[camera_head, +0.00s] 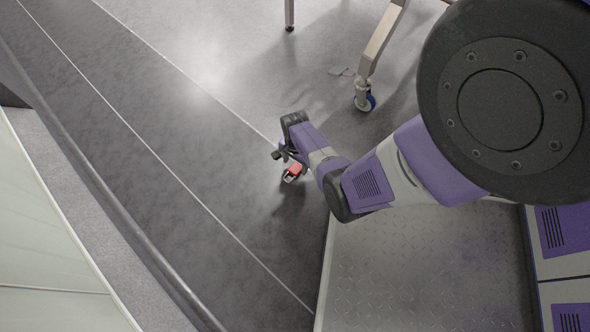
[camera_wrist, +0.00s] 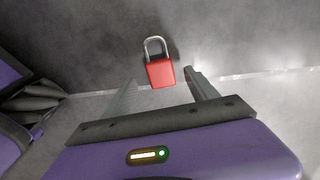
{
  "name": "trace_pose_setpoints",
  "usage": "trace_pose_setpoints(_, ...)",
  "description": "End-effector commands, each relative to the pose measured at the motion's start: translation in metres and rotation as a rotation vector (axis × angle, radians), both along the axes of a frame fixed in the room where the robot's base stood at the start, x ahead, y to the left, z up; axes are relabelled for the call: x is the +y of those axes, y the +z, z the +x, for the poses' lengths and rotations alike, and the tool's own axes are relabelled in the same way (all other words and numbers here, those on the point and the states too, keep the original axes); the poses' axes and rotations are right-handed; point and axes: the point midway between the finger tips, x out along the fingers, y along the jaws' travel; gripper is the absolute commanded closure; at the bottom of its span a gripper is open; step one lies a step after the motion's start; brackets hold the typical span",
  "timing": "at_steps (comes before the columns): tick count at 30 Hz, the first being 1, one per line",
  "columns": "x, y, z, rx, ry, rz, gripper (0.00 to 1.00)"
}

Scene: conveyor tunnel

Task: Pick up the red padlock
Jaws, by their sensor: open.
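A red padlock (camera_wrist: 160,73) with a silver shackle lies on the dark grey floor. In the wrist view it sits just beyond the fingertips, roughly centred between them, with its shackle pointing away from me. In the head view the padlock (camera_head: 294,171) shows right beside my gripper (camera_head: 286,156), partly by the end of my arm. My gripper (camera_wrist: 160,78) is open, with its two fingers spread apart and nothing between them. I cannot tell from these views how high the fingertips are above the floor.
A caster-wheeled leg (camera_head: 363,95) of a stand is on the floor above my arm in the head view. A pale panel (camera_head: 45,235) with a dark rail runs along the left. The dark floor strip (camera_head: 150,150) left of the padlock is clear.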

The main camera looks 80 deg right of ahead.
Motion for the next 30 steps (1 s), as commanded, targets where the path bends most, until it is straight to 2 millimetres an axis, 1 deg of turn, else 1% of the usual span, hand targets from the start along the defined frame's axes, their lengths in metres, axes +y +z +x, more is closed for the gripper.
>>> trace_pose_setpoints(1, -0.001, -0.013, 0.001, 0.000, -0.001, 0.000, 0.33)
trace_pose_setpoints(3, -0.001, -0.022, 0.001, 0.000, 0.000, 0.000, 0.33)
trace_pose_setpoints(6, 0.000, -0.031, 0.001, 0.000, 0.000, 0.001, 0.33)
trace_pose_setpoints(14, -0.001, -0.031, 0.001, 0.000, 0.000, 0.000, 0.33)
trace_pose_setpoints(15, -0.001, -0.031, 0.001, 0.000, 0.000, 0.000, 0.35)
trace_pose_setpoints(17, -0.001, -0.031, 0.001, 0.000, 0.000, 0.000, 0.46)
trace_pose_setpoints(18, -0.001, -0.031, 0.001, 0.000, 0.000, 0.000, 0.54)
trace_pose_setpoints(20, -0.001, -0.031, 0.001, 0.000, 0.000, 0.000, 0.66)
trace_pose_setpoints(21, -0.001, -0.031, 0.001, 0.000, 0.000, 0.000, 0.74)
trace_pose_setpoints(25, -0.001, -0.031, 0.001, 0.000, 0.000, 0.000, 0.99)
trace_pose_setpoints(30, -0.001, -0.031, 0.001, 0.000, 0.000, 0.000, 1.00)
